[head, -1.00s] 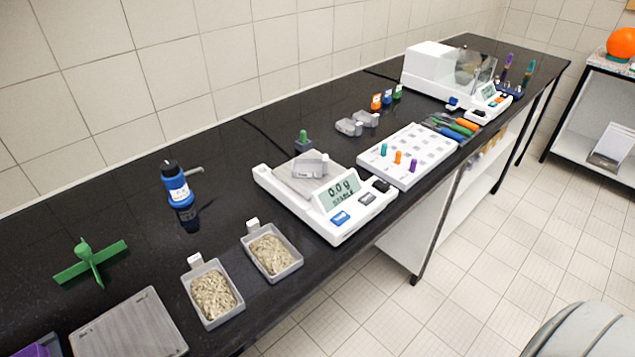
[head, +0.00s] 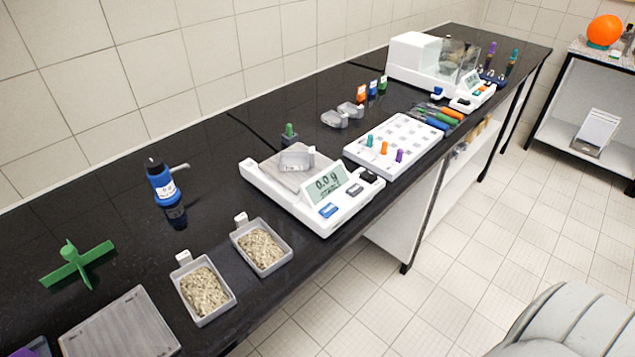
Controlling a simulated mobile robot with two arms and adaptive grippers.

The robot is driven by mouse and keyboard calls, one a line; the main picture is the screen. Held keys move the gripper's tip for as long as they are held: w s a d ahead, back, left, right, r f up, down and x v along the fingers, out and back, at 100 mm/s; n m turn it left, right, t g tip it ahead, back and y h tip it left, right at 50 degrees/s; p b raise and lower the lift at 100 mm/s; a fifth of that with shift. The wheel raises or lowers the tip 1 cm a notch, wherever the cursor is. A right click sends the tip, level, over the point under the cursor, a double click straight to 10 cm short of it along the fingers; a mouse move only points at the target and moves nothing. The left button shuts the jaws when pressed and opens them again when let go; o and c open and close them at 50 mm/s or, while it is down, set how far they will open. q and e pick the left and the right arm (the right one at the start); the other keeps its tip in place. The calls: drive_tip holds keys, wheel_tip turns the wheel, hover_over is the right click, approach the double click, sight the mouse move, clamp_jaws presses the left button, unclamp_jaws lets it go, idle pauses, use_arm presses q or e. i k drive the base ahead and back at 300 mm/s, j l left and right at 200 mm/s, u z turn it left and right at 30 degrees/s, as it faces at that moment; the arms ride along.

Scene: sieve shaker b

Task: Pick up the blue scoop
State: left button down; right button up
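A blue-handled tool (head: 435,123), which looks like the blue scoop, lies on the black bench near its front edge. It lies beside a green-handled tool (head: 444,117) and an orange-handled tool (head: 452,112), at the far right of the white rack. Its scoop end is too small to make out clearly. Neither of my grippers is in view.
The white rack (head: 380,168) with coloured pegs is just left of the tools. A balance (head: 285,207) reading 0.0 g and two trays (head: 228,312) (head: 286,262) of grains stand nearer. A boxy white instrument (head: 408,58) stands beyond.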

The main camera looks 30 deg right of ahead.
sight(427, 120)
drive_tip(key=z, duration=1.2)
drive_tip(key=i+l+u, duration=0.15)
drive_tip(key=i+l, duration=0.3)
drive_tip(key=i, duration=0.1)
